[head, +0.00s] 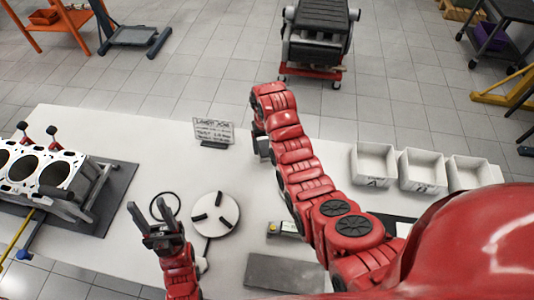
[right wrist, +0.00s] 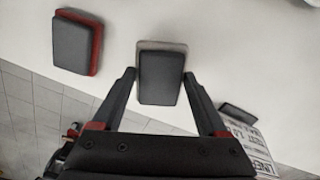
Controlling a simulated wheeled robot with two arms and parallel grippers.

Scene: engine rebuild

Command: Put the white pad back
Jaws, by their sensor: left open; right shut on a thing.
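The white pad (right wrist: 144,45) is a dark block with a pale edge, seen in the right wrist view. My right gripper (right wrist: 160,76) is shut on it, one finger on each side. The table surface shows behind the pad; I cannot tell whether they touch. In the head view the forearm mostly hides this gripper (head: 263,148). My left gripper (head: 157,214) is open and empty, pointing up beside a black ring (head: 152,207) and a round white disc (head: 229,215).
A similar dark pad with a red edge (right wrist: 72,46) lies apart in the wrist view. A small sign (head: 213,132) stands left of the right gripper. An engine block (head: 62,170) sits at left, white bins (head: 422,185) at right, a grey plate (head: 284,272) in front.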

